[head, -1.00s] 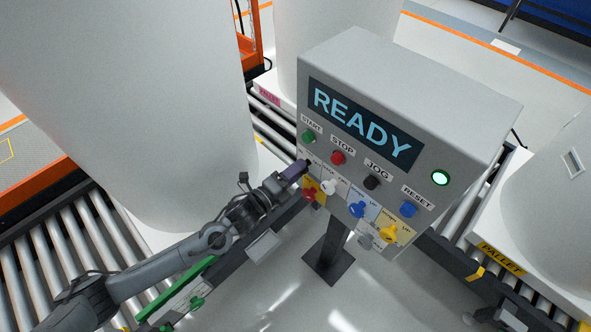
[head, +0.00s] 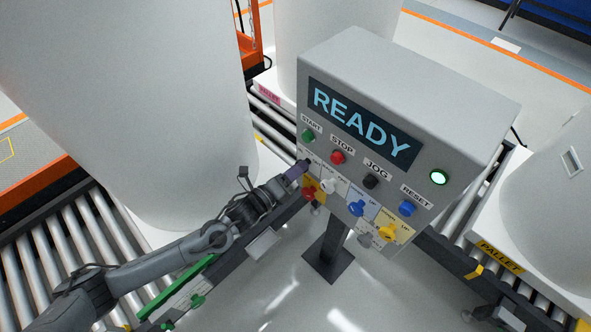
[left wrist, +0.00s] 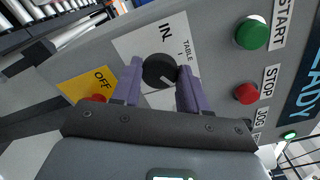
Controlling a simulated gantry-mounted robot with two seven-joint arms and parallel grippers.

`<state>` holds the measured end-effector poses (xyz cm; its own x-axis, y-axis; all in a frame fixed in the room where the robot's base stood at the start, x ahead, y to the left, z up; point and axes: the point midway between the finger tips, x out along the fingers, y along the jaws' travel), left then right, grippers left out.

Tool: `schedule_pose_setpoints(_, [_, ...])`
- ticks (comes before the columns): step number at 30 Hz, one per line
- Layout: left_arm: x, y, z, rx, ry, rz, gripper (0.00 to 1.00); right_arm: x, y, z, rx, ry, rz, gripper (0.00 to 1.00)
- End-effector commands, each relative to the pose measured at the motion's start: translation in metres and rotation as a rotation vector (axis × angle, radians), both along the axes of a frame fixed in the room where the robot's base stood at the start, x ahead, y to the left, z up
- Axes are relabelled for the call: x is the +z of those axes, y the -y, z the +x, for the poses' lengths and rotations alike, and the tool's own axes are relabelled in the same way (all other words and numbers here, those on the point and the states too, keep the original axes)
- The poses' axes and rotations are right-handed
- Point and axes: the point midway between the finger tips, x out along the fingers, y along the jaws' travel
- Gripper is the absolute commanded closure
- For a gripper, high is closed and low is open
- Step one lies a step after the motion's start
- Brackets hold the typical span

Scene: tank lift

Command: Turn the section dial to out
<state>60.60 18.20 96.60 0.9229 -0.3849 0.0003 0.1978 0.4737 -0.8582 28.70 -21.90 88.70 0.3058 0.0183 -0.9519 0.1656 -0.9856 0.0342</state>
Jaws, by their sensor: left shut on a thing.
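The grey control box (head: 425,85) stands on a post, with its sloping front towards me. My left gripper (head: 302,167) reaches its left edge, below the green START button. In the left wrist view a round black dial (left wrist: 159,71) with a short white mark sits on a white plate (left wrist: 132,45) reading "IN" and "TABLE". My left gripper's purple fingers (left wrist: 160,84) are shut on this dial, one on each side. The rest of the plate is hidden behind the gripper, and I cannot read "section" or "out". My right gripper is not in view.
The red STOP button (head: 338,157), black JOG button (head: 372,181) and blue RESET button (head: 407,208) are nearby. A red knob (head: 309,193), white knob (head: 328,186), blue knob (head: 357,208) and yellow knob (head: 388,232) line the lower front. The screen (head: 362,123) reads READY.

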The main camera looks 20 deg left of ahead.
Motion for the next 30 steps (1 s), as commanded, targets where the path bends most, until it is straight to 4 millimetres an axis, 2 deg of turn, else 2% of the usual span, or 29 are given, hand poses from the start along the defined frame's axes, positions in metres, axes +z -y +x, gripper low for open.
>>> schedule_pose_setpoints(3, [0.000,0.000,0.000,-0.001,0.002,0.002,0.87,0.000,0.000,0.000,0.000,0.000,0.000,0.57])
schedule_pose_setpoints(4, [0.000,0.000,0.000,-0.001,0.002,0.002,0.55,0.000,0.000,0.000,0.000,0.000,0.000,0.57])
schedule_pose_setpoints(9, [0.000,0.000,0.000,-0.001,0.001,0.001,0.31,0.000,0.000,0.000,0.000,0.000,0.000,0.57])
schedule_pose_setpoints(20, [0.000,-0.002,-0.003,-0.001,0.000,0.000,0.31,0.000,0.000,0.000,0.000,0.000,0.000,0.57])
schedule_pose_setpoints(26, [-0.001,-0.010,-0.025,-0.001,-0.004,0.002,0.31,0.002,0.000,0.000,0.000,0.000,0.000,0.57])
schedule_pose_setpoints(30, [-0.001,-0.020,-0.048,-0.001,-0.003,0.003,0.31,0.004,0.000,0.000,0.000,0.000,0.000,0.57])
